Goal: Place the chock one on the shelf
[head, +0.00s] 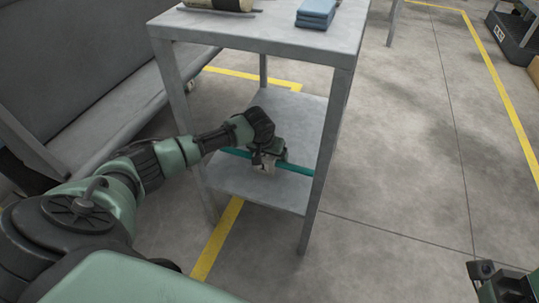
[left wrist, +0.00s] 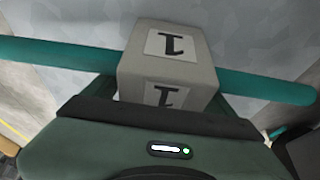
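The chock one is a pale grey block marked "1"; it shows large in the left wrist view (left wrist: 165,60) and small in the head view (head: 264,167). My left gripper (head: 271,156) reaches in between the legs of a grey metal stand, and its fingers lie on both sides of the chock, closed on it. The chock is at or just above the stand's lower shelf (head: 250,190); I cannot tell whether it touches. Part of my right arm's end (head: 487,275) shows at the bottom right edge, and its fingers are not clear.
A teal bar (head: 298,168) crosses the stand at the lower shelf, beside the chock. The stand's top (head: 270,32) carries blue folded cloths (head: 316,13) and a cylindrical item (head: 218,4). The stand's legs rise close around my left arm. Open floor lies to the right.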

